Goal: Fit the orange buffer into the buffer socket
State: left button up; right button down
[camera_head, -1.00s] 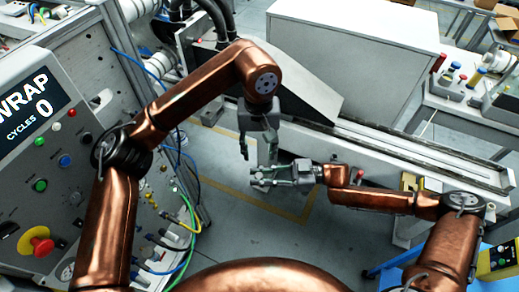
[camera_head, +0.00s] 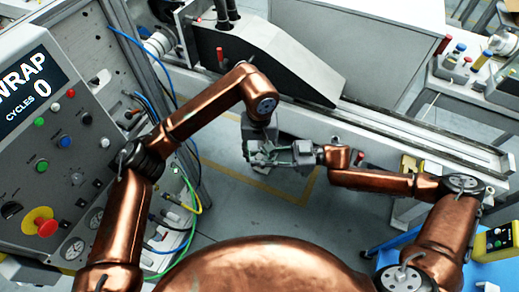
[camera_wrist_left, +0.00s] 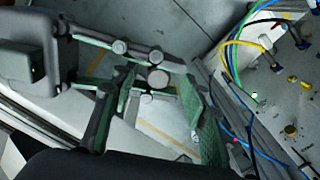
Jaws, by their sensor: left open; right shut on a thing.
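I cannot make out the orange buffer or the buffer socket in either view. My left gripper (camera_head: 254,150) is open and points down in the middle of the head view. Its green-padded fingers spread wide in the left wrist view (camera_wrist_left: 168,112). My right gripper (camera_head: 268,157) comes in from the right, its fingers overlapping the left fingers in the head view. In the left wrist view the right gripper (camera_wrist_left: 135,75) enters from the left and reaches in among the left fingers. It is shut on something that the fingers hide.
A control panel (camera_head: 85,180) with buttons and cables stands at the left. A grey sloped housing (camera_head: 265,65) and a long rail (camera_head: 420,132) lie beyond the grippers. A small yellow block (camera_head: 408,164) sits near the rail. Open floor (camera_head: 235,215) lies below the grippers.

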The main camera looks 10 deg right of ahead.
pick_arm(q)
jog(key=shift+c, duration=0.6)
grip_shut()
pick_arm(e)
jog(key=c, duration=1.7)
grip_release()
jog(key=shift+o, duration=0.2)
